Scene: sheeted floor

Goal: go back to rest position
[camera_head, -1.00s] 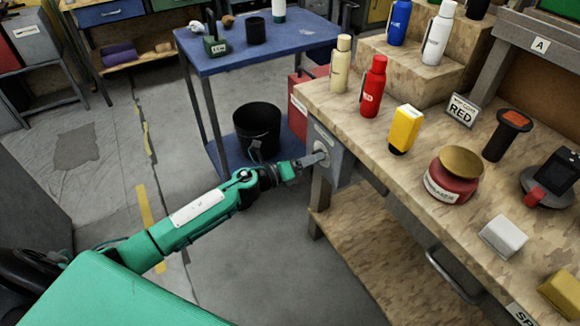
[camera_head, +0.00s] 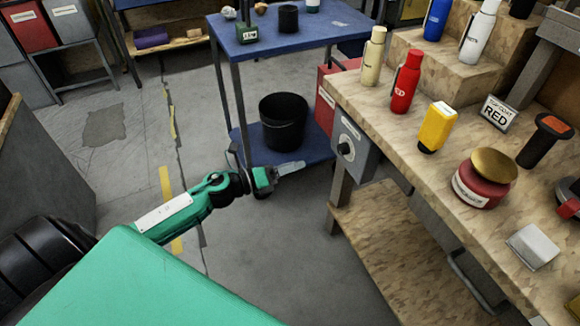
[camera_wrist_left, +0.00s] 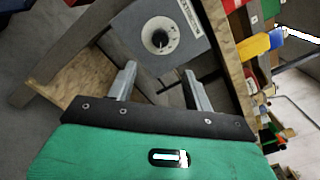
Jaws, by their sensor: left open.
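My left gripper (camera_head: 290,168) is in the middle of the head view, over the grey floor, to the left of the workbench. In the left wrist view its two fingers (camera_wrist_left: 160,85) stand apart with nothing between them. A grey box with a dark round knob (camera_head: 345,148) is fixed to the bench's left end. It also shows beyond the fingertips in the left wrist view (camera_wrist_left: 160,38), and the gripper is clear of it. My right gripper is not in view.
The wooden workbench (camera_head: 380,112) holds a red bottle (camera_head: 405,82), a cream bottle (camera_head: 373,57), a yellow container (camera_head: 437,127) and a red jar with a gold lid (camera_head: 483,180). A black bin (camera_head: 283,120) stands on the blue cart's lower shelf. The floor around my left arm is free.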

